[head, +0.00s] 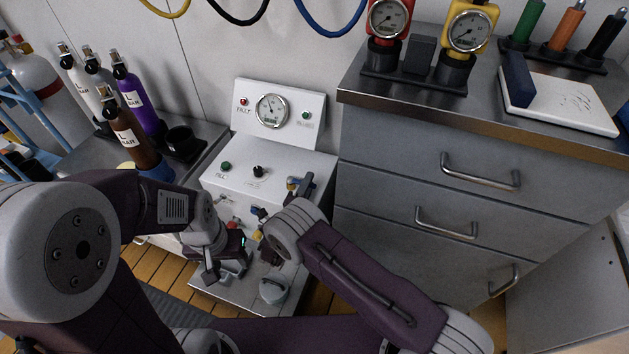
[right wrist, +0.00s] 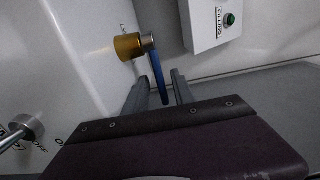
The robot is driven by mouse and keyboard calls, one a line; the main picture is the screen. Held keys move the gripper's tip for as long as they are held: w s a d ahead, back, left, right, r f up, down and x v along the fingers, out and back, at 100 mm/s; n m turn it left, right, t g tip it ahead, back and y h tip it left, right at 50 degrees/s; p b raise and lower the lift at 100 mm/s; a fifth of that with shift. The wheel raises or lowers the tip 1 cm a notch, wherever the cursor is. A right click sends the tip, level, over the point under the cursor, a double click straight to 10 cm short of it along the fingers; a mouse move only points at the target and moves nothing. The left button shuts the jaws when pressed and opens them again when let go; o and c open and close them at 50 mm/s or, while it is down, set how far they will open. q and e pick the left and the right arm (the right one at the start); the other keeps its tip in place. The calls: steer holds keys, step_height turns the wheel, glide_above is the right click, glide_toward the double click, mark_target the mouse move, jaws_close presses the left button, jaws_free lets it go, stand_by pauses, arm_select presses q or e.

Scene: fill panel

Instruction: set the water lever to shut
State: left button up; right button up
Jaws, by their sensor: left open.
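A blue lever (right wrist: 158,78) hangs from a gold valve body (right wrist: 127,46) on a white panel face in the right wrist view. It looks like the water lever, but no water label is readable. My right gripper (right wrist: 160,88) is open, with its two fingers either side of the blue lever and gaps visible. My left gripper (head: 226,272) is open and empty low in front of the panel.
A metal handle (right wrist: 25,128) beside an OFF label is at the lower left in the wrist view. A gauge (head: 272,110) stands on the panel's upright back. A grey drawer cabinet (head: 400,170) borders it on the right; several bottles (head: 125,85) stand left.

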steer(key=shift+s+r, duration=0.1)
steer(key=shift+r, duration=0.05)
jaws_close()
stand_by(1.3)
